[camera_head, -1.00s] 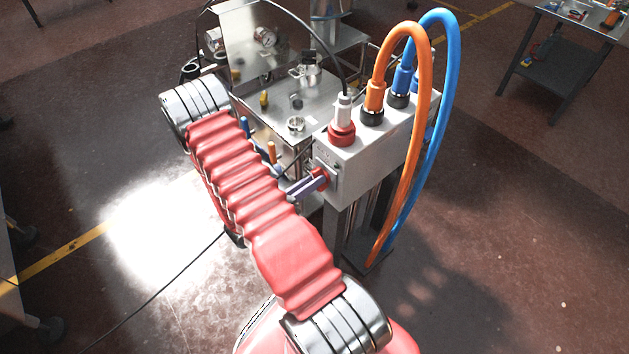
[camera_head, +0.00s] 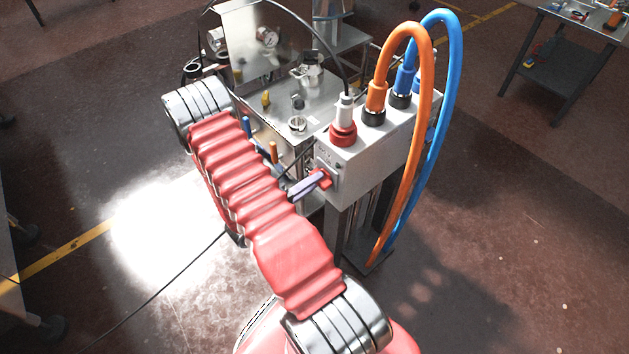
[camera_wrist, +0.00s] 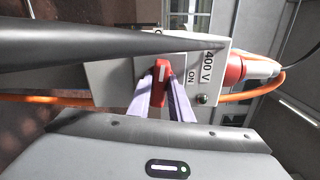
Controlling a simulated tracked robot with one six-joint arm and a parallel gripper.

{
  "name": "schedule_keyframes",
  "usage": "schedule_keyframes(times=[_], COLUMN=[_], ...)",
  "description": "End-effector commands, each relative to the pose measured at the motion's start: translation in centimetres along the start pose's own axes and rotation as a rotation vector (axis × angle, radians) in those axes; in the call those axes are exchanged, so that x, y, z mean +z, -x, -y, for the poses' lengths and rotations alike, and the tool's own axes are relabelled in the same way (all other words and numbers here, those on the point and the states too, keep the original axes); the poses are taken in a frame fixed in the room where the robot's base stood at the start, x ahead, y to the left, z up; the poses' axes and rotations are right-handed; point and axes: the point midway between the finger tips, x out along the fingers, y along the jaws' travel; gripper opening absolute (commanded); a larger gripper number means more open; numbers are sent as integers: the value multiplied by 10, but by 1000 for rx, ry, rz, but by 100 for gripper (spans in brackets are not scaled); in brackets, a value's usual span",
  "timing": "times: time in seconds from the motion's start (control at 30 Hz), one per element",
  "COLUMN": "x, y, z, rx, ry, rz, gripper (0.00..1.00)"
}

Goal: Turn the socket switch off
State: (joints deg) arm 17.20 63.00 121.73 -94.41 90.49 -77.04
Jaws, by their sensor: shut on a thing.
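The socket box (camera_head: 378,160) is a pale grey box on a dark stand in the head view, with several plugs in its top. Its red switch handle (camera_head: 326,178) is on the face toward my arm. My gripper (camera_head: 312,184) reaches that handle from the left. In the wrist view, my gripper (camera_wrist: 162,88) is shut on the red switch handle (camera_wrist: 161,74), one finger on each side. The handle carries a pale mark. A label (camera_wrist: 192,76) reading ON is to its right, next to "400 V". The fingers hide part of the handle.
An orange cable (camera_head: 428,110) and a blue cable (camera_head: 452,100) loop down the box's right side. A red plug (camera_head: 342,133) with a black cable is at its near end. A metal workbench (camera_head: 270,118) stands behind left. Open floor lies at right.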

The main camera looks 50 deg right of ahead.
Motion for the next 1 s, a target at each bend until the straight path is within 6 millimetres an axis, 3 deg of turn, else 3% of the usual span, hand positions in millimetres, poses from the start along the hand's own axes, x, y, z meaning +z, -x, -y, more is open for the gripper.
schedule_keyframes(times=[0.3, 0.8, 0.83, 1.0], x=[-1, 0, 0, 0], y=[0, -1, -1, 0], z=[-4, -4, -4, -3], rx=[8, 8, 8, 6], ry=[140, 162, 162, 161], rz=[-1, 0, 0, 0], gripper=[0, 0, 21, 33])
